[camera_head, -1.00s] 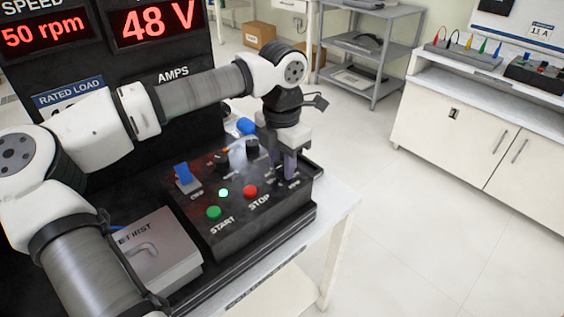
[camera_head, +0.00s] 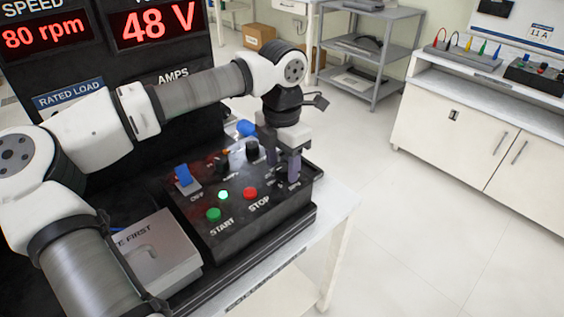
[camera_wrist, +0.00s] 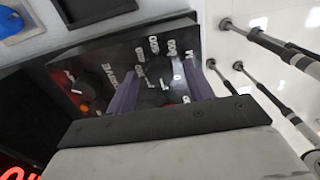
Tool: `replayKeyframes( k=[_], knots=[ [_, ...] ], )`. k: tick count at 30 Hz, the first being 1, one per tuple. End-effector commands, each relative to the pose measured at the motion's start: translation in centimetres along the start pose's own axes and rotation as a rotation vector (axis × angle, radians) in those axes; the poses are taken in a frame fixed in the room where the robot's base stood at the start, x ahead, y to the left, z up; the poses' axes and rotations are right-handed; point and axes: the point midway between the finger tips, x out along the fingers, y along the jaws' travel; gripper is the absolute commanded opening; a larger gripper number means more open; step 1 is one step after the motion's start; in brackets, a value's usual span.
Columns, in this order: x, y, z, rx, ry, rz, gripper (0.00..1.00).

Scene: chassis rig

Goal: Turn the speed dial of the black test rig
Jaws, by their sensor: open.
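The black test rig's control box (camera_head: 245,205) sits on the bench, with a green START button (camera_head: 214,214), a red STOP button (camera_head: 250,193), a blue-covered switch (camera_head: 183,175) and a black knob (camera_head: 252,150). My gripper (camera_head: 287,174) points down at the box's right end, fingers apart. In the wrist view its two purple fingers (camera_wrist: 161,92) stand apart over white markings on the dark panel. The speed display (camera_head: 45,34) reads 80 rpm.
A grey box (camera_head: 155,255) stands left of the control box. The voltage display (camera_head: 152,22) reads 48 V. My arm spans the rig's back. The floor to the right is clear, with a grey shelf (camera_head: 372,50) and white cabinet (camera_head: 470,135) beyond.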

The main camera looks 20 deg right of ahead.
Motion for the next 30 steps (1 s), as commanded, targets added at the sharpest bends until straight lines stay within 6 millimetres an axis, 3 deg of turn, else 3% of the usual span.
replayKeyframes(
  k=[18,23,30],
  knots=[
    [-11.9,0.0,0.1,0.0,-0.002,0.001,0.52],
    [-13.2,0.0,0.0,0.0,-0.002,0.002,0.52],
    [-13.4,0.0,0.0,0.001,-0.001,0.001,0.52]
  ],
)
